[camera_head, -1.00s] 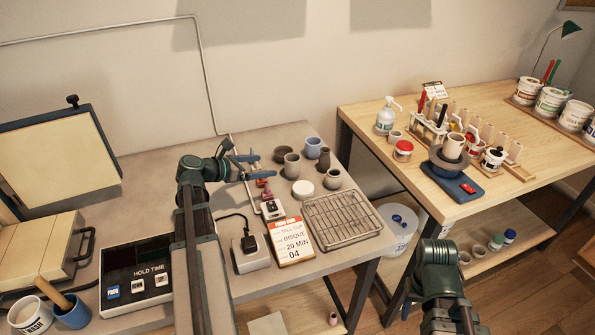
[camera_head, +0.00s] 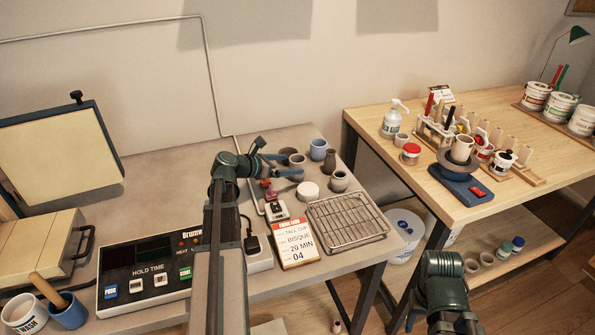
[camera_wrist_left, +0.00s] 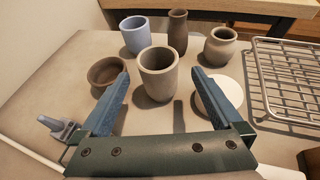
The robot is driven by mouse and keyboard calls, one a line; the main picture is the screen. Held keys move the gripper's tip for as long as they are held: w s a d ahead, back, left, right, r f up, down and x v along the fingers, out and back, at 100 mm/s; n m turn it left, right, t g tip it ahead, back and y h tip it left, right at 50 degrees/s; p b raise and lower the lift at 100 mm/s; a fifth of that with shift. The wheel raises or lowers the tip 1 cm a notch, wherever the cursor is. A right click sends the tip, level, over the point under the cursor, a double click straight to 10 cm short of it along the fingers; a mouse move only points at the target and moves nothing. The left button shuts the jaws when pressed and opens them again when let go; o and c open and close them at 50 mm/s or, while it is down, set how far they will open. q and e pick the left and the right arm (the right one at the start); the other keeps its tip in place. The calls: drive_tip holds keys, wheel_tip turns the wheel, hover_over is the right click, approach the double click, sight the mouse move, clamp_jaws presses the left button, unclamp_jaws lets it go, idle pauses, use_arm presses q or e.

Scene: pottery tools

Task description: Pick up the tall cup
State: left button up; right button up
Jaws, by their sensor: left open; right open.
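The task's tall cup seems to be the plain grey cup (camera_wrist_left: 158,75), which stands upright on the grey table, in the middle of the left wrist view. In the head view the grey cup (camera_head: 297,159) is partly covered by my left gripper (camera_head: 293,165). My left gripper (camera_wrist_left: 160,92) is open and empty, with one blue finger to each side of the cup's line. The cup stands beyond or between the fingertips; contact cannot be made out. My right gripper (camera_head: 448,322) is at the bottom edge of the head view, mostly hidden, away from the cups.
Around the grey cup stand a brown bowl (camera_wrist_left: 106,76), a blue cup (camera_wrist_left: 134,35), a dark bottle (camera_wrist_left: 177,30), a round pot (camera_wrist_left: 220,46) and a white disc (camera_wrist_left: 230,92). A wire rack (camera_head: 348,221) and a card reading "tall cup" (camera_head: 296,243) lie nearer.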

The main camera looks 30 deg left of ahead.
use_arm(q)
drive_tip(key=b+x, duration=0.1)
drive_tip(key=x, duration=0.3)
drive_tip(key=shift+w, duration=0.45)
drive_tip(key=shift+s, duration=0.1)
drive_tip(key=shift+c, duration=0.3)
drive_tip(key=c, duration=1.5)
